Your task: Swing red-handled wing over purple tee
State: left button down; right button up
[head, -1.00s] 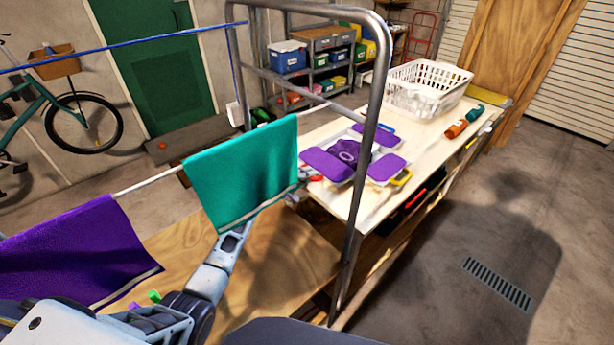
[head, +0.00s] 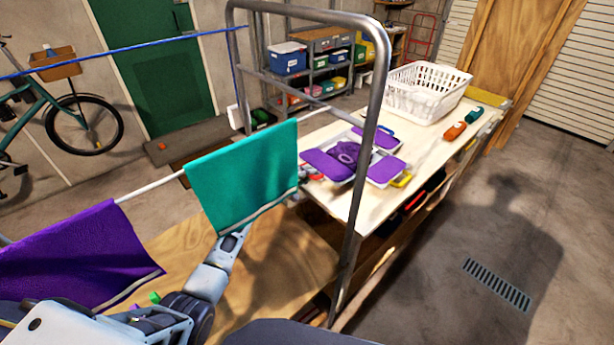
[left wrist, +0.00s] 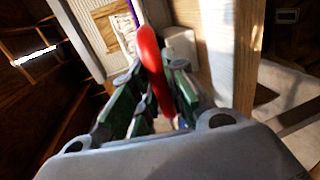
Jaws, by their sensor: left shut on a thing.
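The folding board lies on the pale worktop (head: 425,137), with the purple tee (head: 347,152) bunched at its middle and purple cloth over its side panels. In the head view my left forearm passes behind the hanging teal cloth, which hides most of the hand. My right gripper is in neither view.
The teal cloth (head: 245,175) and a purple cloth (head: 75,255) hang on a rail close to my left arm. A metal post (head: 366,150) stands before the board.

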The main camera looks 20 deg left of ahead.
pick_arm(q)
notch_tip(320, 180, up, 7)
jog(key=w+d+p, duration=0.1)
jog(key=w, duration=0.1)
jog(key=shift+w+d+p, duration=0.15)
jog(key=shift+d+p, duration=0.05)
jog(key=shift+p, duration=0.2)
jog(key=shift+f, duration=0.1)
jog(key=c, duration=1.4)
grip_release()
jog(key=shift+f, duration=0.1)
jog(key=shift+v, duration=6.05)
jog(key=shift+d, duration=0.1)
